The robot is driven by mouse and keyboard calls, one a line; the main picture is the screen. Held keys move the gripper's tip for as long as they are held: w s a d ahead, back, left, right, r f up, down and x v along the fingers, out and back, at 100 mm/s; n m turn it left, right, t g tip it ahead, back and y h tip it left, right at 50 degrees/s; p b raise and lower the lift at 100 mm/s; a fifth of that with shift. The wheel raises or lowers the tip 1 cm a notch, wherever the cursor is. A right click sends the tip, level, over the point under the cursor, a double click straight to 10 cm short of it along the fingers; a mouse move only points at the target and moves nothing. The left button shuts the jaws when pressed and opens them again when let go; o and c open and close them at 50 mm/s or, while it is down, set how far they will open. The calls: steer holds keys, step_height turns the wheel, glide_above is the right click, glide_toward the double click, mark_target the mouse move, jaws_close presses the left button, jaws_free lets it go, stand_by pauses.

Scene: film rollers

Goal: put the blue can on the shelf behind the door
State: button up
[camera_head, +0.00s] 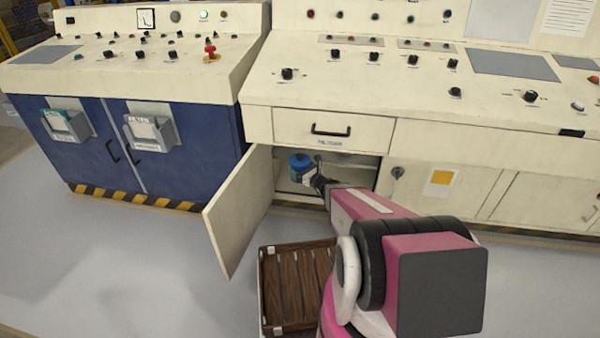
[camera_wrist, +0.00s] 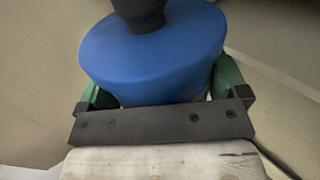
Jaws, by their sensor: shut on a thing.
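The blue can (camera_head: 299,161) is in my gripper at the open cabinet, near its left side. In the wrist view the blue can (camera_wrist: 155,55) fills the upper middle, with a dark neck on top. My gripper (camera_head: 307,174) is shut on it; in the wrist view its green fingers (camera_wrist: 160,88) stand on both sides of the can. The cabinet door (camera_head: 238,212) is swung open to the left. The shelf (camera_head: 345,175) shows inside the opening, partly hidden by my arm. I cannot tell whether the can touches the shelf.
A closed drawer (camera_head: 333,130) is above the opening. A brown slatted crate (camera_head: 296,290) is on the floor in front, partly behind my arm. A blue cabinet (camera_head: 190,155) stands left of the door. A closed panel (camera_head: 445,185) is to the right.

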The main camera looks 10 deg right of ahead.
steer(key=shift+w+d+f, duration=0.3)
steer(key=shift+w+d, duration=1.1)
steer(key=shift+w, duration=2.9)
steer(key=shift+w+d+f, duration=0.25)
steer(key=shift+w+d, duration=1.1)
steer(key=shift+w, duration=2.9)
steer(key=shift+w+d+f, duration=0.3)
steer(key=shift+w+d, duration=1.1)
steer(key=shift+w, duration=2.9)
steer(key=shift+f, duration=0.55)
steer(key=o, duration=0.7)
steer(key=shift+c, duration=0.2)
steer(key=shift+s, duration=0.1)
